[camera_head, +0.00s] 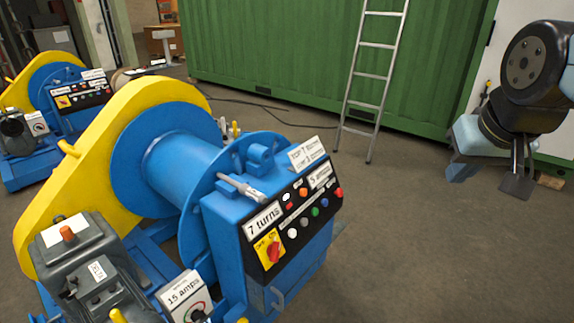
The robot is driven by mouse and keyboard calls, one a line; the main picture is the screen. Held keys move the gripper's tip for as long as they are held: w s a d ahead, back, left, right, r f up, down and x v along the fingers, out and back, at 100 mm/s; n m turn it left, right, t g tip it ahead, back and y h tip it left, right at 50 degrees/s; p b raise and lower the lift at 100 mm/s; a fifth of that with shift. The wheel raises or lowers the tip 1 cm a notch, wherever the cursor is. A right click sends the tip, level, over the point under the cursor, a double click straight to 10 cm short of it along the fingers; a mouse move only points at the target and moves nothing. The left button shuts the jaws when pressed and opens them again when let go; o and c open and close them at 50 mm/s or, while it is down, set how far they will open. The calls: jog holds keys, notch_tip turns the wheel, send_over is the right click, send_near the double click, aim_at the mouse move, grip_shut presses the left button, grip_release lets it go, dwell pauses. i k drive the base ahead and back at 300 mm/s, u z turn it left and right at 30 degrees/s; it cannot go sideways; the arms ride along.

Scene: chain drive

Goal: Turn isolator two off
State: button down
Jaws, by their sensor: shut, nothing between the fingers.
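A red rotary switch on a yellow plate (269,249) is on the black control panel (300,212) of the near blue and yellow machine. Its small lettering is too small to read surely. A similar yellow plate with a red switch (63,101) is on the panel of the farther machine at the left. I cannot tell which of these is labelled isolator two. My gripper (518,183) is at the far right, pointing down, shut and empty. It is well apart from both panels.
The near machine has a blue drum (185,170), a yellow chain guard (75,190), a grey motor (80,265) and a "15 amps" meter (186,297). A ladder (372,75) leans on a green container (270,50). Floor between the near panel and my gripper is clear.

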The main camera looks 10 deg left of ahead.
aim_at(274, 250)
jog(key=u, duration=0.3)
jog(key=i, duration=0.95)
jog(key=z, duration=0.05)
jog(key=k, duration=0.55)
jog(key=u, duration=0.15)
